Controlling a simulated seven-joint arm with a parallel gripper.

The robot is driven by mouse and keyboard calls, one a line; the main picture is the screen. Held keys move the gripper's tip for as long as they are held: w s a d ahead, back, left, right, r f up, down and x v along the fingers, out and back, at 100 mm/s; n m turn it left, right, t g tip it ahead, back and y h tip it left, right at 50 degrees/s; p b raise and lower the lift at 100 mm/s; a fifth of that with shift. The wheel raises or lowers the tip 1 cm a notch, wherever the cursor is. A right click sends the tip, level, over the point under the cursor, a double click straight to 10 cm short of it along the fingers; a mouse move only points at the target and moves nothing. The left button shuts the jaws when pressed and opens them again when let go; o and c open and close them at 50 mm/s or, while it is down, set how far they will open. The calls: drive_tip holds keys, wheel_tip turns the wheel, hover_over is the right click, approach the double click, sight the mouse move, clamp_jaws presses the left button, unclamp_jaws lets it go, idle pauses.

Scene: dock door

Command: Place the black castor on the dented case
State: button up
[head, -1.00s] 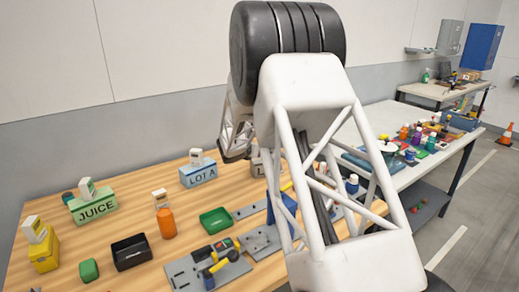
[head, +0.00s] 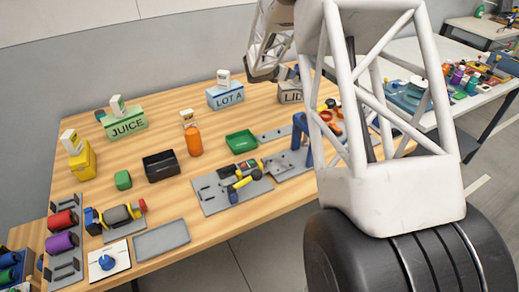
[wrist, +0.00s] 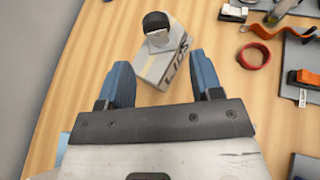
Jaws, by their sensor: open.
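A black rounded piece with a pale lower part, possibly the black castor (wrist: 156,22), shows at the top of the wrist view. It is at the far end of a grey-white box lettered LIDS (wrist: 152,66); whether it rests on the box or behind it I cannot tell. The LIDS box also shows in the head view (head: 291,94), partly behind my arm. My gripper (wrist: 160,64) is open and empty, its two blue fingers apart on either side of the box's near part. In the head view my gripper (head: 288,72) is mostly hidden by my arm. I cannot pick out a dented case.
The wooden table holds a green JUICE box (head: 126,124), a blue LOT A box (head: 226,95), a yellow container (head: 83,160), an orange bottle (head: 194,141), a black bin (head: 160,166) and a green tray (head: 241,142). A red ring (wrist: 254,56) lies right of my gripper.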

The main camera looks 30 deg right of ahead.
drive_tip(key=s+a+r+m+g+y, duration=0.1)
drive_tip(key=s+a+r+m+y, duration=0.1)
drive_tip(key=s+a+r+m, duration=0.65)
drive_tip(key=s+a+r+m+g+y, duration=0.2)
drive_tip(key=s+a+r+m+y, duration=0.15)
drive_tip(key=s+a, duration=0.9)
drive_tip(key=s+a+m+y, duration=0.2)
drive_tip(key=s+a, duration=0.3)
drive_tip(key=s, duration=0.4)
drive_tip(key=s+a+f+m+y, duration=0.1)
drive_tip(key=s+a+m, duration=0.3)
drive_tip(key=s, duration=0.6)
drive_tip(key=s+a+m+y, duration=0.3)
drive_tip(key=s+a, duration=0.4)
drive_tip(key=s, duration=0.2)
drive_tip(key=shift+s+a+f+m+t+y, duration=0.25)
drive_tip(key=shift+a+f+m+t+y, duration=0.05)
drive_tip(key=shift+a+f+m+y, duration=0.1)
